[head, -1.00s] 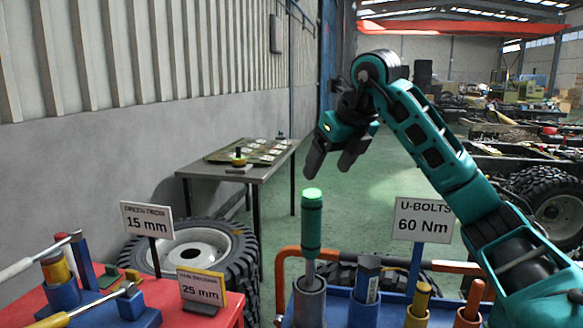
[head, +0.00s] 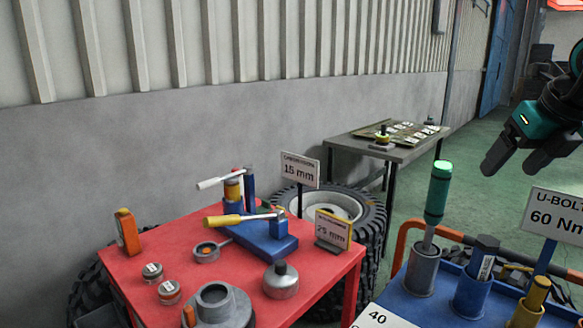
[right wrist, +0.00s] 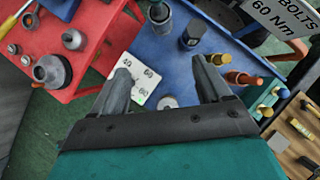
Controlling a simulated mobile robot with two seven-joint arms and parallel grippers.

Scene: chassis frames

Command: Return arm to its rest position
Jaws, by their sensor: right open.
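My right gripper (head: 511,160) is at the right edge of the head view, in the air above and to the right of the green-handled tool (head: 437,195). Its dark fingers are apart with nothing between them. In the right wrist view the open fingers (right wrist: 165,80) point down over the blue cart top (right wrist: 180,75) and a white card with numbers. Most of the right arm lies outside the head view. My left gripper does not show in either view.
A red table (head: 130,275) holds a blue tool stand, cups and an orange item. The blue cart (head: 405,300) has several holders and a "60 Nm" sign (head: 555,215). A grey table (head: 370,147) stands by the wall.

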